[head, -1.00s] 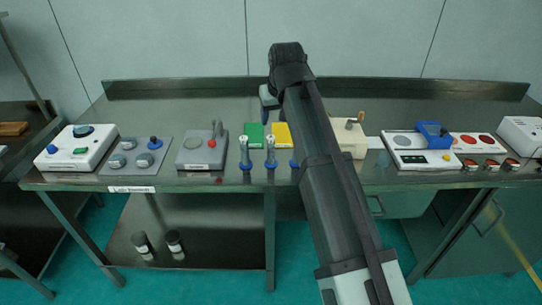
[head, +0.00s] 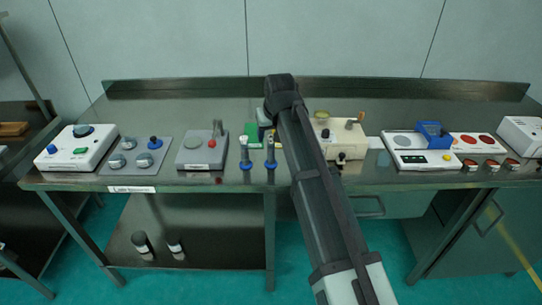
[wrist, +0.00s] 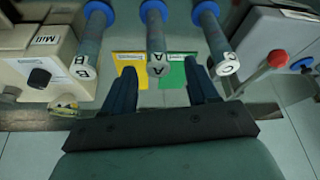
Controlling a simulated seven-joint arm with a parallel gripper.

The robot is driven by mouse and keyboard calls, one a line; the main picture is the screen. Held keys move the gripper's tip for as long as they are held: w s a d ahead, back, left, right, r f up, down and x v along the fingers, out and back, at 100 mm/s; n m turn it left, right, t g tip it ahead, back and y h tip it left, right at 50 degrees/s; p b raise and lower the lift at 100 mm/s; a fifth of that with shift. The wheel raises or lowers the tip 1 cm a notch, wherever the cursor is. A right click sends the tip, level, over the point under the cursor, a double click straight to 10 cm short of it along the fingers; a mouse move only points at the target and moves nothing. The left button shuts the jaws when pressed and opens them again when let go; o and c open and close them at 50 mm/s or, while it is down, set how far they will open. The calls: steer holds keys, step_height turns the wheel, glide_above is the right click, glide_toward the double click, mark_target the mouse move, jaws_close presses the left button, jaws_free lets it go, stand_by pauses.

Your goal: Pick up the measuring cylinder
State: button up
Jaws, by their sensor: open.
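Three slim grey measuring cylinders with blue bases stand in a row. In the wrist view they carry the letters B (wrist: 90,45), A (wrist: 156,40) and C (wrist: 212,40). In the head view two of them show near the table's front edge, a left one (head: 245,153) and a middle one (head: 270,153); my arm hides the third. My gripper (wrist: 160,72) is open and empty, its two dark blue fingers pointing toward the row. Cylinder A appears between the fingers in the wrist view; I cannot tell whether they touch it. The head view mostly hides the fingers.
A green card (wrist: 174,75) and a yellow card (wrist: 131,67) lie near the cylinders. A mill (wrist: 35,60) stands beside cylinder B. A device with a red knob (wrist: 278,59) stands beside cylinder C. A scale with a blue part (head: 420,150) is further right. The table's back is clear.

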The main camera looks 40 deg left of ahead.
mark_target(271, 137)
steer(key=shift+x, duration=2.2)
steer(key=shift+d, duration=0.15)
jaws_close()
